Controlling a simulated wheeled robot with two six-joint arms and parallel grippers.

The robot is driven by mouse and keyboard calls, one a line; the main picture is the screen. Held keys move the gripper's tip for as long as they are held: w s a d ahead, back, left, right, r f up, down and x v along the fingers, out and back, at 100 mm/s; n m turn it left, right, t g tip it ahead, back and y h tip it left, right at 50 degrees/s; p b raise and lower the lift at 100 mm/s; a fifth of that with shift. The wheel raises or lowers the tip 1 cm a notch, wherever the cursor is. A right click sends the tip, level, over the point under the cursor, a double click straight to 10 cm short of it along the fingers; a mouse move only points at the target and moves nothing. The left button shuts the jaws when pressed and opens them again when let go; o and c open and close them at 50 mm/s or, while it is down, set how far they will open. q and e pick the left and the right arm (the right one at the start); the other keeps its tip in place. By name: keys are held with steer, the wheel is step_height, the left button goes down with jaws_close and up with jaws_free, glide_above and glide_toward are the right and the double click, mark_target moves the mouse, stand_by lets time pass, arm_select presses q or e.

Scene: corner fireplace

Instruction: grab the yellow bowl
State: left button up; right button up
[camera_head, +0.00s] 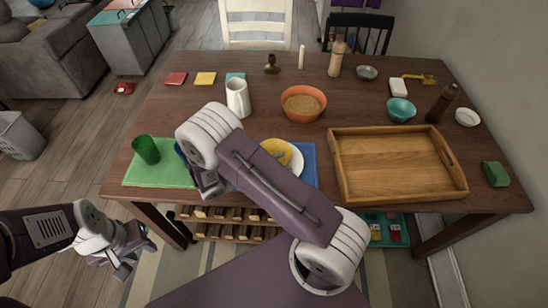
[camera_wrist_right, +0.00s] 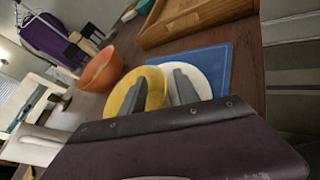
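My right arm hides part of all three. The right wrist view shows the yellow bowl (camera_wrist_right: 120,98) beside the white plate (camera_wrist_right: 207,78) and blue placemat (camera_wrist_right: 222,60). My right gripper (camera_head: 210,188) is left of the bowl in the head view. In the wrist view its fingers (camera_wrist_right: 162,88) are apart and overlap the bowl and plate; contact cannot be told. My left gripper (camera_head: 136,259) is open and empty, below the table's left front corner.
A green cup (camera_head: 146,150) stands on a green placemat (camera_head: 160,175) at left. A white pitcher (camera_head: 238,98) and an orange bowl (camera_head: 303,115) stand behind my right arm. A wooden tray (camera_head: 335,165) fills the table's right side. A teal bowl (camera_head: 400,110) stands behind it.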

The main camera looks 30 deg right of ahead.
jaws_close()
steer(key=shift+r, duration=0.65)
step_height(320, 180, up, 3)
steer(key=shift+r+p, duration=0.15)
steer(key=shift+p, duration=0.25)
steer(key=s+a+r+p, duration=0.1)
steer(key=s+a+r, duration=0.5)
steer(key=s+a, duration=0.2)
steer(key=shift+s+r, duration=0.25)
steer(key=shift+s, duration=0.1)
